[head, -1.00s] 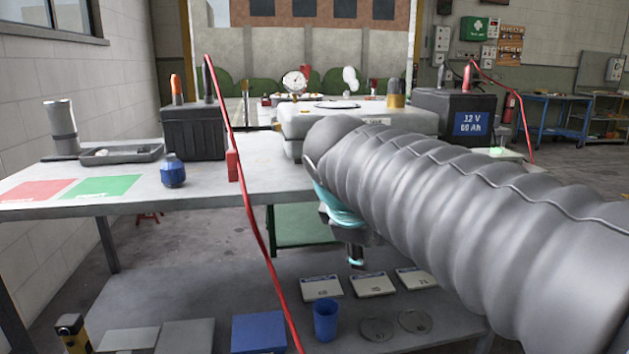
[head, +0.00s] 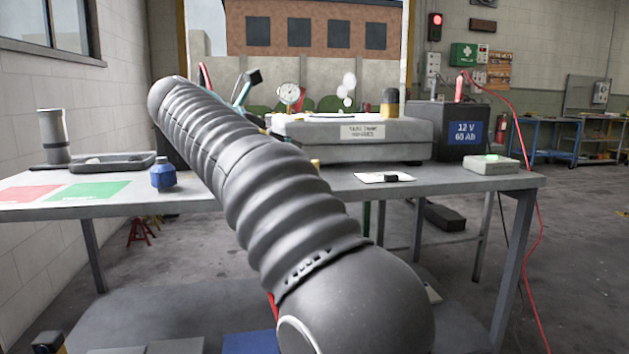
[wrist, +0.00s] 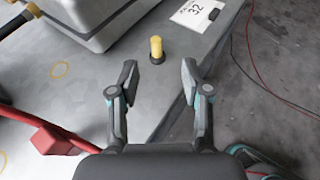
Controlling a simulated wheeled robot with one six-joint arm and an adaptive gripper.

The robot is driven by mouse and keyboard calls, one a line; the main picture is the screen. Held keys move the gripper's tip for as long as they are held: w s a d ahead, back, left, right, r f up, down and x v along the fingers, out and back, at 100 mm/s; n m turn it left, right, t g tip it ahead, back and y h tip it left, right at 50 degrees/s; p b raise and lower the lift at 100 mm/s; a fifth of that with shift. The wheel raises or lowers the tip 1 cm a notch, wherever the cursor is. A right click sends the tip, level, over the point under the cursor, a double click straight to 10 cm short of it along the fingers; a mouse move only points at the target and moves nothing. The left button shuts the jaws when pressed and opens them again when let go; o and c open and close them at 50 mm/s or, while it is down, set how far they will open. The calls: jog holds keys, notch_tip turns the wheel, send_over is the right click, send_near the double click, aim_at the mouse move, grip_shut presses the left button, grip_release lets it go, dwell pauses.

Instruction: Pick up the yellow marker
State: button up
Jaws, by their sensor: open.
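The yellow marker (wrist: 156,46) stands upright in a dark round base on the grey table in the wrist view. In the head view only a small yellow part (head: 316,163) shows past my arm. My gripper (wrist: 158,76) is open and empty. Its two fingertips lie apart below the marker in the wrist picture, with the marker between their lines and not touched. In the head view my gripper is mostly hidden behind my arm, with a dark and teal part showing above it.
A large grey case (head: 350,135) stands behind the marker, with a yellow and black cylinder (head: 390,103) on top. A white card (wrist: 198,14) lies to the marker's right. A red clamp (wrist: 55,140) is at lower left. The table edge runs close to the marker's right.

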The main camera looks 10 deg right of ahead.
aim_at(315, 161)
jog(key=b+x, duration=0.1)
jog(key=x, duration=0.5)
jog(key=shift+w+d+f, duration=0.15)
jog(key=shift+d+f, duration=0.1)
jog(key=x, duration=0.1)
jog(key=b+x, duration=0.1)
jog(key=x, duration=0.2)
jog(key=shift+w+a+f+b, duration=0.1)
jog(key=shift+w+f+b, duration=0.2)
jog(key=shift+f+b, duration=0.15)
jog(key=shift+w+d, duration=0.25)
jog(key=shift+d, duration=0.05)
grip_shut()
